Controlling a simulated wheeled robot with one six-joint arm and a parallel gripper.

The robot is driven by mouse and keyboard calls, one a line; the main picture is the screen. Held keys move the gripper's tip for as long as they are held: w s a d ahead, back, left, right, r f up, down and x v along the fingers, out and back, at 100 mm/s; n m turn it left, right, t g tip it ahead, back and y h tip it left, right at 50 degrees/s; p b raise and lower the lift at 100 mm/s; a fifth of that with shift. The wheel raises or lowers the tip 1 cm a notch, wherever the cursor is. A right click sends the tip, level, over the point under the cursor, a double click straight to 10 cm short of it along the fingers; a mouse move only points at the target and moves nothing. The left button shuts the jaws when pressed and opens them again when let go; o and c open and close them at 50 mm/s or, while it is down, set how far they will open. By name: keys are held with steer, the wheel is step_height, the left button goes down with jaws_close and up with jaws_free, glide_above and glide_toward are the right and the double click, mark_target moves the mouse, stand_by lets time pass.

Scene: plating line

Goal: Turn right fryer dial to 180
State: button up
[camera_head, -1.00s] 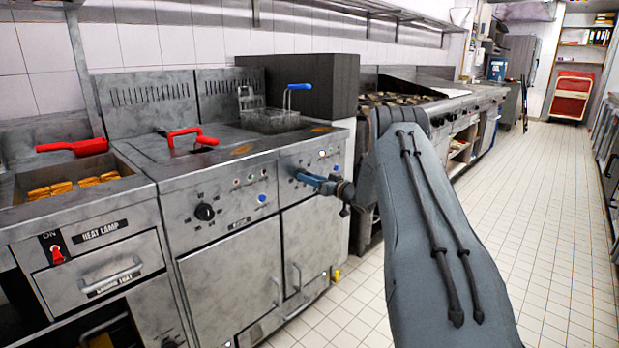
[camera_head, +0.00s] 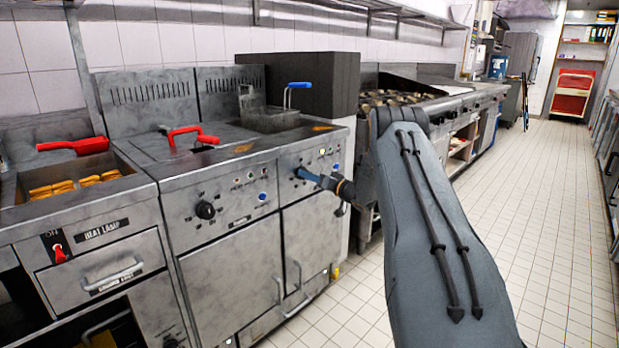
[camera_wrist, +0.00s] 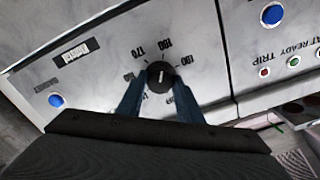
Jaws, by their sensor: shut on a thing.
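The right fryer dial (camera_wrist: 160,76) is a round black knob with a pale line, seen in the wrist view. Numbers ring it on the pale metal panel; 170 and 180 seem to be among them, appearing upside down and tilted. The exact setting is hard to read. My gripper (camera_head: 302,173) is at the right fryer's front panel (camera_head: 325,160), its two blue fingers shut on either side of the dial. In the head view the fingers hide the dial. The left fryer's black dial (camera_head: 205,210) is free.
Blue buttons (camera_wrist: 272,14) and small lamps sit on the panels. A fry basket with a blue handle (camera_head: 298,86) and a red handle (camera_head: 190,135) are above the fryers. A heat-lamp station (camera_head: 90,240) stands left. The tiled floor (camera_head: 550,220) at right is clear.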

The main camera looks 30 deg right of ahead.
steer(key=shift+w+a+r, duration=0.1)
steer(key=shift+w+r, duration=0.1)
steer(key=shift+r, duration=0.15)
steer(key=o, duration=0.8)
steer(key=shift+o, duration=1.4)
steer(key=shift+a+f, duration=0.15)
steer(key=v, duration=0.8)
